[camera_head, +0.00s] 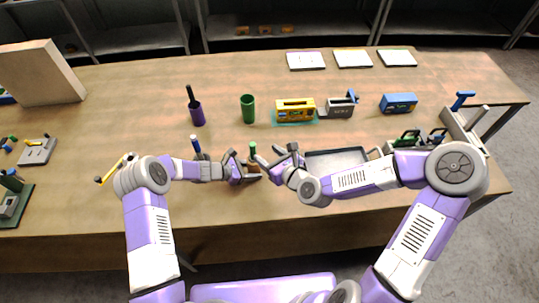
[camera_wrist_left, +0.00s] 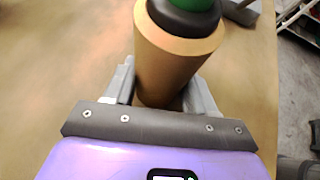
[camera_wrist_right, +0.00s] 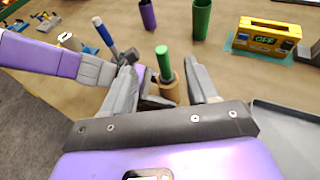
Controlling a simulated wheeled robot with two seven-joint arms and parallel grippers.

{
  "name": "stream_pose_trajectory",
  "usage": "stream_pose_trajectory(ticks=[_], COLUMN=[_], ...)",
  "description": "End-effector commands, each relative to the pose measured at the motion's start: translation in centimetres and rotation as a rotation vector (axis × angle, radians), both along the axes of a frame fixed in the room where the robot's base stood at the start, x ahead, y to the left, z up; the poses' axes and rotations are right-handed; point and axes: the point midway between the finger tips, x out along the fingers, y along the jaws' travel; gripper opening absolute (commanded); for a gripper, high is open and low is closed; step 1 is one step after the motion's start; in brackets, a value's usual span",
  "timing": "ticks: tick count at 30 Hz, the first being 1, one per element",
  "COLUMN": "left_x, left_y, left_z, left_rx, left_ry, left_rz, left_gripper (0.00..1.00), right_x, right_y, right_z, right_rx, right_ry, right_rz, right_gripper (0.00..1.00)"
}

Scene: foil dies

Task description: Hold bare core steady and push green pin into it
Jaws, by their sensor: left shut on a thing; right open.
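The bare core (camera_wrist_left: 170,65) is a brown cardboard tube, held between the fingers of my left gripper (camera_head: 250,175). In the right wrist view the core (camera_wrist_right: 169,91) stands roughly upright. The green pin (camera_wrist_right: 164,64) rises from the core's top; its black collar (camera_wrist_left: 185,18) sits at the core's mouth in the left wrist view. How deep it sits is hidden. The pin also shows in the head view (camera_head: 252,149). My right gripper (camera_wrist_right: 160,68) is open, its fingers apart on either side of the pin, apparently not touching it.
A blue-handled tool (camera_head: 196,146) stands close behind my left gripper. A grey tray (camera_head: 336,160) lies right of the core. Purple (camera_head: 197,114) and green (camera_head: 248,109) cups and a yellow box (camera_head: 295,109) stand farther back. Bare table lies left of the purple cup.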

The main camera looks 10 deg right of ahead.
Motion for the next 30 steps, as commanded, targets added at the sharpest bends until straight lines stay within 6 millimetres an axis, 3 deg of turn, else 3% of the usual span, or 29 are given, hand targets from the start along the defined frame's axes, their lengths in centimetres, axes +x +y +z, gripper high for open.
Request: stream_pose_trajectory(ticks=[14, 30], left_x=[0.0, 0.0], left_y=[0.0, 0.0], left_z=[0.0, 0.0], left_rx=[0.001, 0.001], left_ry=[0.000, 0.000], left_rz=[0.000, 0.000], left_gripper=[0.38, 0.38], right_x=[0.1, 0.1], right_y=[0.0, 0.0], right_z=[0.2, 4.4], right_rx=[0.000, -0.002], right_ry=[-0.001, -0.002], right_rz=[0.000, -0.001], right_gripper=[0.59, 0.59])
